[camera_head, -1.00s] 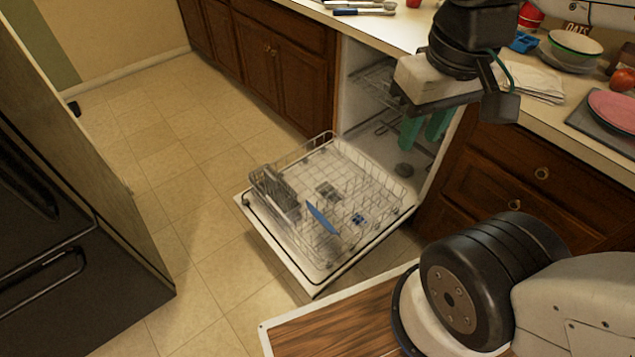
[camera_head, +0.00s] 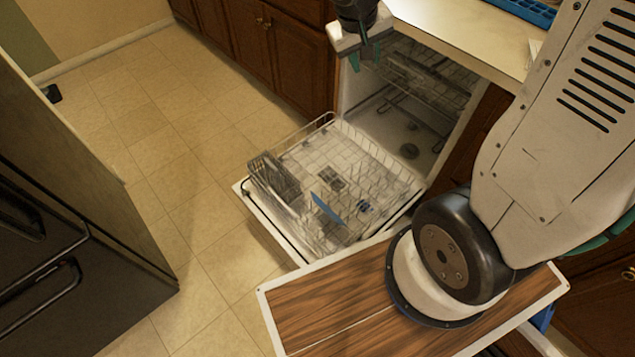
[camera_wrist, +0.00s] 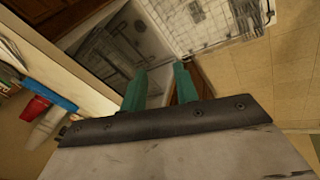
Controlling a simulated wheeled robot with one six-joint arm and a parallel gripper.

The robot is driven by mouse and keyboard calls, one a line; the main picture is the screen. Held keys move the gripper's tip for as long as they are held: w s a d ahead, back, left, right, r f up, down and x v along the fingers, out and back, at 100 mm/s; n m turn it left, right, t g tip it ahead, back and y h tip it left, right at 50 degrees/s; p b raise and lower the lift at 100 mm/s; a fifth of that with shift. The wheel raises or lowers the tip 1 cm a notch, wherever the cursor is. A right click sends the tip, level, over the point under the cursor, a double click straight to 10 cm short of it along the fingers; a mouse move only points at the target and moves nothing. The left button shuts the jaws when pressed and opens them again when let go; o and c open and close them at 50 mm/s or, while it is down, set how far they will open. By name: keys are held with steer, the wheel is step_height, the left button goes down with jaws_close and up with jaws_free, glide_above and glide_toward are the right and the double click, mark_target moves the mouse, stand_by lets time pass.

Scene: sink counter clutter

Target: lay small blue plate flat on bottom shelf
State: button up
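A thin blue shape, which looks like the small blue plate (camera_head: 327,208) seen nearly edge-on, stands tilted in the pulled-out lower rack (camera_head: 290,160) of the open dishwasher. I cannot pick the plate out in the wrist view. My gripper (camera_head: 366,57) is up at the dishwasher's opening, beyond and above the rack, well apart from the plate. In the wrist view its two green fingers (camera_wrist: 160,84) are spread with nothing between them. The rack also shows at the top of the wrist view (camera_wrist: 225,22).
A grey basket (camera_head: 275,180) stands at the rack's left side. A second rack (camera_head: 425,75) sits inside the dishwasher. The counter (camera_head: 455,35) lies right of my gripper. A red cup (camera_wrist: 37,106) shows in the wrist view.

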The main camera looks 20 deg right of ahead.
steer(key=w+f+n, duration=0.1)
steer(key=w+f, duration=0.7)
steer(key=f, duration=0.4)
steer(key=n+g+y, duration=0.2)
steer(key=y, duration=0.3)
glide_above(316, 197)
step_height(316, 197, down, 34)
steer(key=r, duration=0.1)
steer(key=shift+w+f, duration=0.15)
steer(key=shift+f, duration=1.85)
steer(key=shift+w+f, duration=0.1)
steer(key=shift+f, duration=1.9)
jaws_close()
steer(key=s+a+r, duration=0.1)
steer(key=a+r, duration=0.3)
steer(key=r, duration=0.9)
steer(key=shift+s+a+r, duration=0.2)
steer(key=shift+s+r, duration=0.05)
steer(key=shift+r, duration=0.1)
